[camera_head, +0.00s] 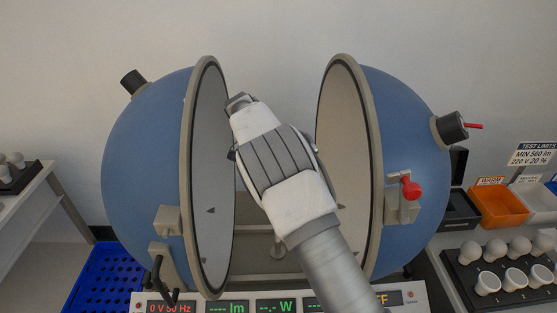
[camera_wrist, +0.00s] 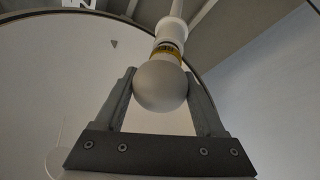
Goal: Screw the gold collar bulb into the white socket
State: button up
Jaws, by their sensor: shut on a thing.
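My gripper (camera_head: 238,102) is between the two open halves of the blue sphere in the head view. In the wrist view my gripper (camera_wrist: 160,85) has its two fingers on either side of a white round bulb (camera_wrist: 160,88), shut on it. The bulb has a gold collar (camera_wrist: 167,49) at its neck. A white socket (camera_wrist: 172,28) on a slim stem is directly in line with the collar. The collar meets or nearly meets the socket; I cannot tell how far it is in. The head view hides bulb and socket behind my gripper and arm.
The left sphere half (camera_head: 145,165) and right sphere half (camera_head: 405,165) stand close on both sides of my arm. A panel with lit displays (camera_head: 225,308) is in front. A rack of bulbs (camera_head: 470,275), an orange bin (camera_head: 497,207) and a blue crate (camera_head: 100,275) stand around.

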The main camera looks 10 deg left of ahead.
jog(key=shift+s+a+m+g+p, duration=0.15)
jog(key=shift+m+g+p, duration=0.35)
jog(key=shift+m+p, duration=0.4)
jog(key=shift+f+m, duration=0.2)
jog(key=shift+m, duration=0.3)
jog(key=o, duration=1.2)
jog(key=shift+o, duration=0.2)
jog(key=shift+d+r, duration=0.1)
jog(key=shift+d, duration=0.1)
